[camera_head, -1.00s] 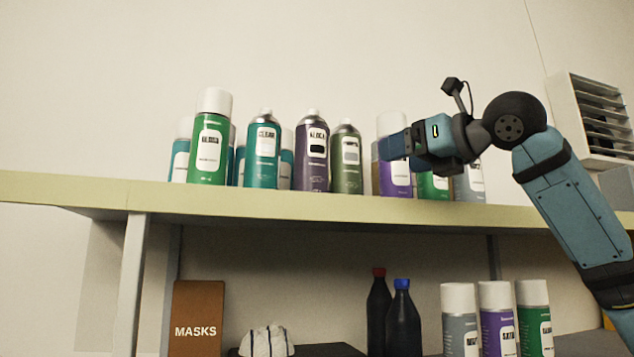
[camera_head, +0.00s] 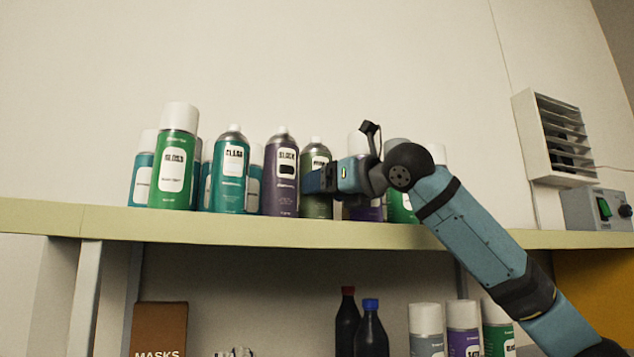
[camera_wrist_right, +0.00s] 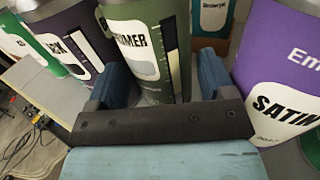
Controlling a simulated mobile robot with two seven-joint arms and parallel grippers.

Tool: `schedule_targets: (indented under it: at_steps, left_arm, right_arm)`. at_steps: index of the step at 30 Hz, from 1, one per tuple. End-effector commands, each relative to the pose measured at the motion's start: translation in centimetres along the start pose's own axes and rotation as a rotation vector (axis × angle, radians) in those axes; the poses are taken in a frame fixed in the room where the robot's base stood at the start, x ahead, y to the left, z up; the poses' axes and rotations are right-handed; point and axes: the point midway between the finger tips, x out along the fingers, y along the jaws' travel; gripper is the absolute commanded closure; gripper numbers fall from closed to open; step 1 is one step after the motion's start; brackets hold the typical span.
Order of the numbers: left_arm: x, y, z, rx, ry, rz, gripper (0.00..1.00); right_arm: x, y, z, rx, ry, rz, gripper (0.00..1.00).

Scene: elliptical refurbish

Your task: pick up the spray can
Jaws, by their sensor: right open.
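An olive-green spray can (camera_head: 314,158) with a white label and a metal top stands upright on the shelf, in the front row. In the right wrist view its label reads "PRIMER" (camera_wrist_right: 150,45). My right gripper (camera_head: 318,181) is at this can, covering part of its middle in the head view. In the right wrist view the gripper (camera_wrist_right: 162,72) is open, with one blue finger on each side of the can's lower body. I cannot tell whether either finger touches it. My left gripper is not in view.
A purple can (camera_head: 281,180) stands close on the left, with teal (camera_head: 231,180) and green (camera_head: 173,165) cans beyond. A purple "SATIN" can (camera_wrist_right: 285,90) stands close on the right. The shelf edge (camera_head: 250,229) runs below. Bottles (camera_head: 347,320) and more cans (camera_head: 463,325) stand underneath.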

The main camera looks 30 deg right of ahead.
Motion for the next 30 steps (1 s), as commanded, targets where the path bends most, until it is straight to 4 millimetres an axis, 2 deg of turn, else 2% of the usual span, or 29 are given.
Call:
schedule_targets:
  at_steps: [1, 6, 13, 14, 18, 30]
  left_arm:
    - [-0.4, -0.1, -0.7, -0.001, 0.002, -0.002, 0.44]
    - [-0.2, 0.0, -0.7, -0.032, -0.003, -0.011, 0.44]
    - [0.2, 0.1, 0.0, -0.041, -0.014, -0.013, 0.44]
    - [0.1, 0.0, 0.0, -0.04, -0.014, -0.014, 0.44]
    - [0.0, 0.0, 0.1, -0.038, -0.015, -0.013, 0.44]
    - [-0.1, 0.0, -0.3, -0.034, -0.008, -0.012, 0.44]
  right_arm:
    - [0.9, 0.0, 0.3, 0.0, 0.003, 0.0, 0.24]
    - [2.5, 0.0, 0.1, 0.001, 0.002, 0.0, 0.24]
    - [2.7, 0.0, 0.0, 0.001, 0.0, 0.0, 0.24]
    - [2.7, 0.0, 0.0, 0.001, 0.0, 0.0, 0.29]
    - [2.6, 0.0, 0.0, 0.001, 0.0, 0.0, 0.59]
    - [2.6, 0.0, 0.7, 0.001, -0.003, 0.0, 0.59]
